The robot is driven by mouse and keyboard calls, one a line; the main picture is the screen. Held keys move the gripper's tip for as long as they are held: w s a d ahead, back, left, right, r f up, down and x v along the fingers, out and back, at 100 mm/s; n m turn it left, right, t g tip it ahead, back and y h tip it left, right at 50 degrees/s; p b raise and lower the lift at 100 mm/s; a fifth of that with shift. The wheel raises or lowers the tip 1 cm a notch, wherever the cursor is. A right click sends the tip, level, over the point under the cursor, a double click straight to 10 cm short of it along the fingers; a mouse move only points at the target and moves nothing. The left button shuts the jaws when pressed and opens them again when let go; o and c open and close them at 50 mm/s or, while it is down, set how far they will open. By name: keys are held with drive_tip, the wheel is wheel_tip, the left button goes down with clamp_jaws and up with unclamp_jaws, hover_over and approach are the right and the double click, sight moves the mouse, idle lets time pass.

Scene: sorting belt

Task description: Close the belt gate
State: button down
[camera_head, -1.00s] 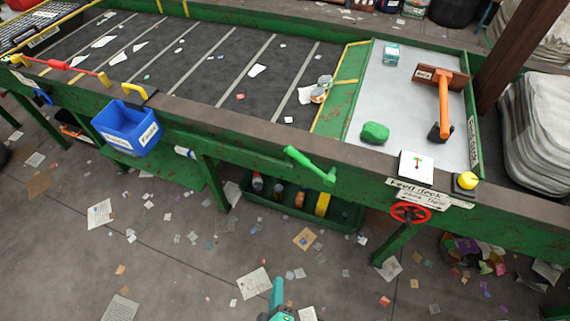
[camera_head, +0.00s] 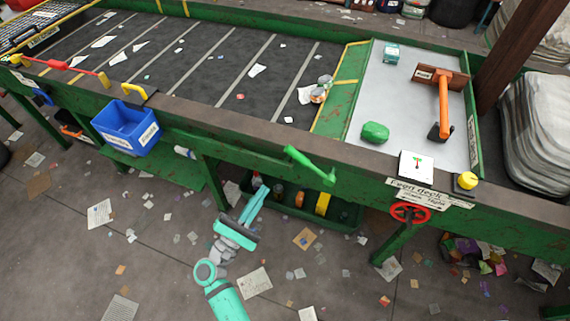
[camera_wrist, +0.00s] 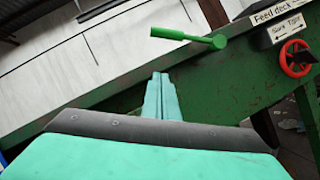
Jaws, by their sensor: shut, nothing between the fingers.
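No part is plainly labelled as the belt gate. A green lever (camera_head: 308,165) sits on the front side of the belt frame, its grip end pointing up and left in the head view. It also shows in the wrist view (camera_wrist: 188,37), above and beyond my fingertips. My teal gripper (camera_head: 261,188) is in front of the frame, left of the lever and apart from it. Its fingers are together and empty; they also show in the wrist view (camera_wrist: 160,76). A green and yellow divider (camera_head: 342,88) stands between the dark belt (camera_head: 225,65) and the pale feed deck (camera_head: 405,100).
A red handwheel (camera_head: 410,213) hangs under the "Feed deck" label (camera_head: 430,194). A blue bin (camera_head: 127,128) hangs at the left. A crate (camera_head: 345,215) with bottles is under the frame. The littered floor in front is open.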

idle(0.3)
drive_tip(key=w+d+r, duration=0.6)
drive_tip(key=d, duration=0.1)
drive_tip(key=shift+w+r, duration=0.15)
drive_tip(key=shift+r, duration=0.25)
drive_tip(key=shift+r, duration=0.15)
idle(0.4)
